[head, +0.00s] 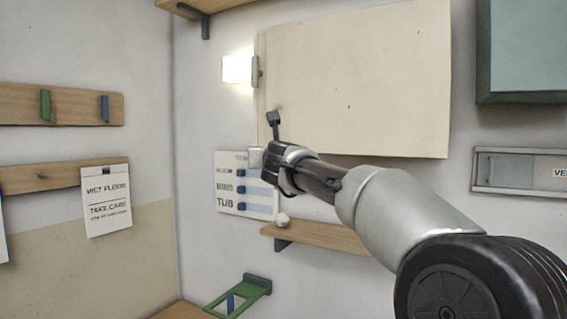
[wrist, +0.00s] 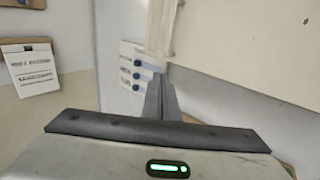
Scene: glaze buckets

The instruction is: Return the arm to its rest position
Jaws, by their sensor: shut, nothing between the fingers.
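My arm reaches from the lower right of the head view up toward the wall. My gripper (head: 273,120) is at its end, in front of the lower left corner of a large cream panel. In the wrist view the fingers of my gripper (wrist: 161,98) are together, with nothing between them. They point toward the wall, beside a white board with blue pieces (wrist: 137,70). I cannot tell whether the fingertips touch the panel.
The cream panel (head: 355,80) covers much of the wall behind my arm. A lit lamp (head: 237,69) is left of it. A wooden shelf (head: 318,236) is below my forearm. A green bracket (head: 245,291) is lower left. A wet-floor sign (head: 106,204) hangs on the left wall.

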